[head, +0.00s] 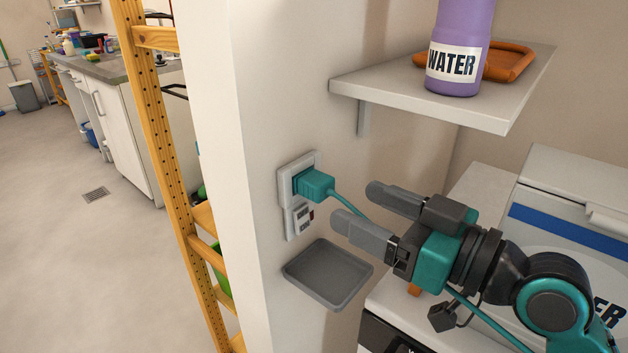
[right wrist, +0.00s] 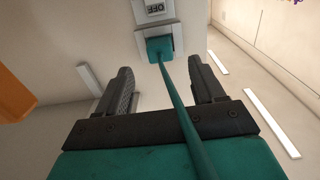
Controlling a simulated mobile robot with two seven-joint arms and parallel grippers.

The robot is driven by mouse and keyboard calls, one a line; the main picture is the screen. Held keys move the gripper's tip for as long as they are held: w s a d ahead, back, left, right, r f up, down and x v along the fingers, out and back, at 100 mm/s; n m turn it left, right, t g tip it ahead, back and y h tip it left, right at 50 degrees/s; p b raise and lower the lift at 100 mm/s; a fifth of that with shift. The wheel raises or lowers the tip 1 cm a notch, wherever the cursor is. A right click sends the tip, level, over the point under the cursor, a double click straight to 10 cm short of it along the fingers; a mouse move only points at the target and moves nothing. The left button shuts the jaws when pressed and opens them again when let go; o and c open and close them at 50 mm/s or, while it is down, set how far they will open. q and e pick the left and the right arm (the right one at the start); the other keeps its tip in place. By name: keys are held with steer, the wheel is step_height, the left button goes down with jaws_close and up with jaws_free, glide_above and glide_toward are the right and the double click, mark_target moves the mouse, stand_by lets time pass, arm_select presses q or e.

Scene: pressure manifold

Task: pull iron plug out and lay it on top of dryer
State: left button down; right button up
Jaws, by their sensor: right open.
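The teal iron plug (head: 314,185) sits in the white wall outlet (head: 291,199), its teal cord trailing down to the right. My right gripper (head: 355,204) is open and empty, its two grey fingers pointing at the plug from a short distance to the right. In the right wrist view the plug (right wrist: 160,48) lies ahead, between the lines of the fingers (right wrist: 160,75) and beyond their tips. The cord runs back between the fingers. A white machine (head: 580,180) with a blue stripe, its label partly hidden and ending in "ER", stands at right behind my arm. My left gripper is out of view.
A grey tray (head: 327,273) sticks out from the wall below the outlet. A wall shelf (head: 390,86) above holds a purple water bottle (head: 457,60) and a brown tray (head: 512,64). A yellow ladder-like frame (head: 160,120) stands left of the wall's edge.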

mark_target(328, 192)
steer(key=shift+p+x, duration=0.7)
steer(key=shift+x, duration=2.85)
jaws_close()
steer(key=shift+s+d, duration=0.1)
steer(key=shift+v, duration=2.9)
